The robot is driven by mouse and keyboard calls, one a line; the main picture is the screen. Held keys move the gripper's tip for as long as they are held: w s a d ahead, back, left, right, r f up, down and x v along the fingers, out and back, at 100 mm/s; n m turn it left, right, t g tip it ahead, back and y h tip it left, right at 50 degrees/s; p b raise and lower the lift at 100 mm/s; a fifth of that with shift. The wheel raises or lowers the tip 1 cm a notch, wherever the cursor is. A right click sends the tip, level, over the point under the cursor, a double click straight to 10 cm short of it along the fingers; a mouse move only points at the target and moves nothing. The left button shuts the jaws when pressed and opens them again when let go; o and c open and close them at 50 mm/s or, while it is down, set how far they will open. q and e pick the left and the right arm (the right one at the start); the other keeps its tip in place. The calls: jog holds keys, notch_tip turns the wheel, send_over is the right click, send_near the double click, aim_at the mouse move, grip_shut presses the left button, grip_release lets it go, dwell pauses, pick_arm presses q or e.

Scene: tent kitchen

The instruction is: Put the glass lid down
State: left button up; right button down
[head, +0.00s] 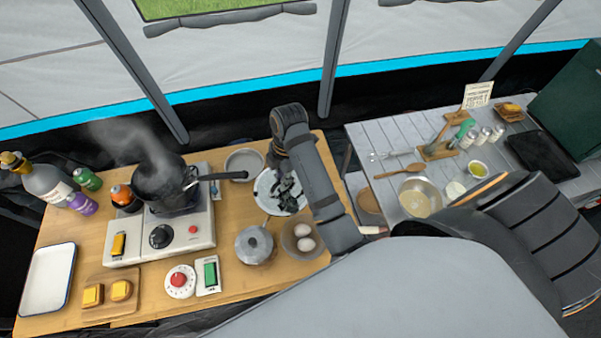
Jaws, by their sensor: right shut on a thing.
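My right gripper (287,192) points down over the back right part of the wooden table and is shut. A pale round thing with a thin rim, apparently the glass lid (264,187), shows directly under and around its fingers. The fingers hide the lid's middle, and I cannot tell whether its rim touches the table. A black pan (155,187) steams on the stove to the left, its handle reaching toward the lid. My left gripper is not in view.
A grey round dish (244,163) stands behind the lid. A small lidded pot (254,246) and a bowl of eggs (290,241) stand in front. The stove (130,248) is at left. A grey slatted table (390,148) stands at right.

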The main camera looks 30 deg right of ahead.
jog(key=w+d+f+b, duration=0.1)
jog(key=w+d+f, duration=0.2)
jog(key=w+d+f+b, duration=0.1)
jog(key=w+d+f, duration=0.2)
jog(key=d, duration=0.1)
jog(key=w+d+f+b, duration=0.1)
jog(key=w+d+f, duration=0.2)
jog(key=d+f, duration=0.1)
jog(key=shift+w+b, duration=0.1)
jog(key=shift+b, duration=0.3)
notch_tip(320, 180, down, 2)
jog(key=shift+a+f+p, duration=0.15)
jog(key=shift+p, duration=0.4)
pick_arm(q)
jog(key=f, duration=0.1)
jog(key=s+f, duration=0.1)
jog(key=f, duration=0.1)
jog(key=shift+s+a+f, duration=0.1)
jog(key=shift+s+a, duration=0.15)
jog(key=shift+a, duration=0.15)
pick_arm(e)
jog(key=shift+f, duration=0.35)
jog(key=shift+f, duration=0.1)
jog(key=c, duration=1.4)
grip_release()
